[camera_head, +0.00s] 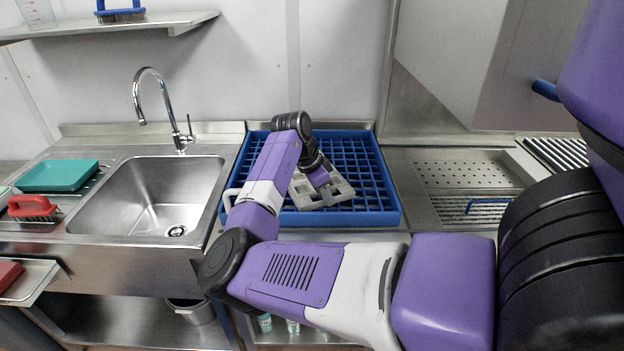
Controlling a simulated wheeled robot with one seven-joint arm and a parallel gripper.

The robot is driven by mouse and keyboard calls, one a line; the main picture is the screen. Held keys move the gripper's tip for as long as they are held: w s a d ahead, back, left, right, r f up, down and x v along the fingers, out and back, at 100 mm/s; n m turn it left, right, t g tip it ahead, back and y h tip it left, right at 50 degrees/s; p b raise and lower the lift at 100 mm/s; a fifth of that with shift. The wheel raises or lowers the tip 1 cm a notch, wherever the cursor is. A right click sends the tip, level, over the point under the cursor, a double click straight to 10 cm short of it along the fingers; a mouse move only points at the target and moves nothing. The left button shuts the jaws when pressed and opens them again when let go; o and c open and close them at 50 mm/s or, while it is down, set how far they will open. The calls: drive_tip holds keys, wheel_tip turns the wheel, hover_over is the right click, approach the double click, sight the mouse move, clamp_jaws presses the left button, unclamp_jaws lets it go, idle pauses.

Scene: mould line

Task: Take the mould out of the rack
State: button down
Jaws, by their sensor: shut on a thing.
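The mould (337,190), a pale grey block with square pockets, is at the middle of the blue rack (372,218). It looks tilted, and I cannot tell whether it touches the rack floor. My gripper (318,178) reaches down over the rack and is shut on the mould at its left and upper part. The fingertips are mostly hidden by the purple wrist. My forearm covers the left side of the rack.
A steel sink (150,200) with a curved tap (160,105) lies left of the rack. A teal tray (60,175) and a red brush (32,207) are at far left. A perforated steel basin (465,175) lies to the right, under a steel hood (470,60).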

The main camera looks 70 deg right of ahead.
drive_tip(key=shift+r, duration=0.1)
wheel_tip(320, 180, up, 24)
drive_tip(key=p, duration=0.2)
idle(0.8)
drive_tip(key=shift+s, duration=0.1)
